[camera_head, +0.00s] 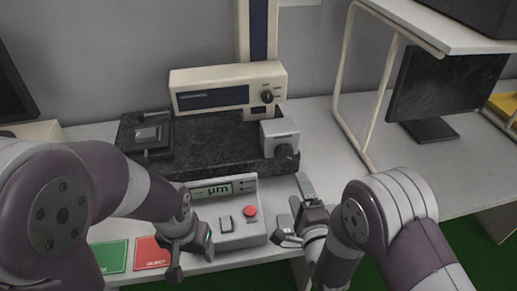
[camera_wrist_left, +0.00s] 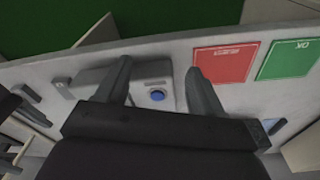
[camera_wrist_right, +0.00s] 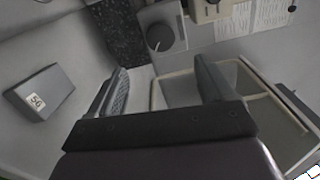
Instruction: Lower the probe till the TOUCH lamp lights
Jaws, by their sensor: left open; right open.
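The measuring instrument has a cream head (camera_head: 228,90) with a dark display and knob, above a dark granite base (camera_head: 215,150). A grey box with a dark knob (camera_head: 284,151) stands at the base's right; the knob also shows in the right wrist view (camera_wrist_right: 160,37). A grey console (camera_head: 238,236) has a "µm" display (camera_head: 211,191) and a red button (camera_head: 250,210). Its small lamp markings are too small to read. I cannot make out the probe. My left gripper (camera_head: 191,254) is open beside the console's left side. My right gripper (camera_head: 292,212) is open and empty, right of the console.
Red (camera_head: 151,252) and green (camera_head: 109,256) pads lie at the front left. A blue button (camera_wrist_left: 157,95) shows between my left fingers. A grey block labelled 50 (camera_wrist_right: 40,92) lies on the table. A cream-framed shelf (camera_head: 340,75) and a monitor (camera_head: 440,85) stand right.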

